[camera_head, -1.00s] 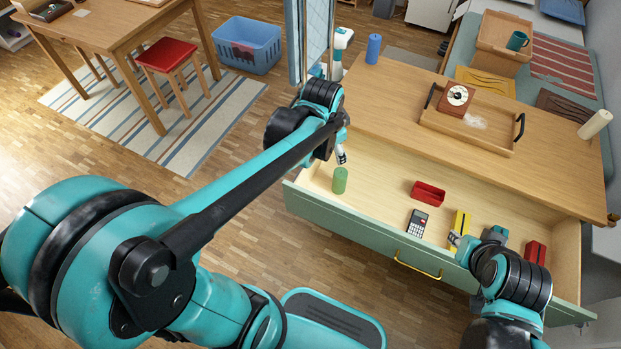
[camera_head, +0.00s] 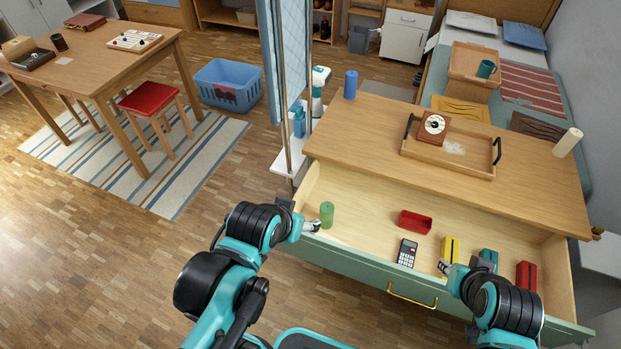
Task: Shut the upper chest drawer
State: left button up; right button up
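The upper drawer (camera_head: 352,262) of the chest (camera_head: 350,139) stands pulled out, with a green front and a yellow handle (camera_head: 411,296). Inside lie a green cylinder (camera_head: 327,214), a red open box (camera_head: 415,222), a calculator (camera_head: 407,253), a yellow block (camera_head: 450,248), a teal item (camera_head: 488,257) and a red block (camera_head: 526,275). My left gripper (camera_head: 314,226) is at the drawer's left front corner, beside the green cylinder; its fingers are too small to read. My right gripper (camera_head: 444,267) is at the front edge by the yellow block; its opening is unclear.
On the chest top stand a wooden tray (camera_head: 448,168) with a dial box (camera_head: 433,127), a blue cylinder (camera_head: 350,84) and a cream cylinder (camera_head: 567,142). A folding screen (camera_head: 288,60) stands left of the chest. The floor in front is open.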

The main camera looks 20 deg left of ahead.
aim_at(362, 243)
jog(key=k+z, duration=0.1)
jog(key=z, duration=0.35)
jog(key=k+j+z, duration=0.1)
jog(key=z, duration=0.35)
jog(key=k+z, duration=0.1)
jog(key=z, duration=0.35)
jog(key=k+z, duration=0.1)
jog(key=z, duration=0.35)
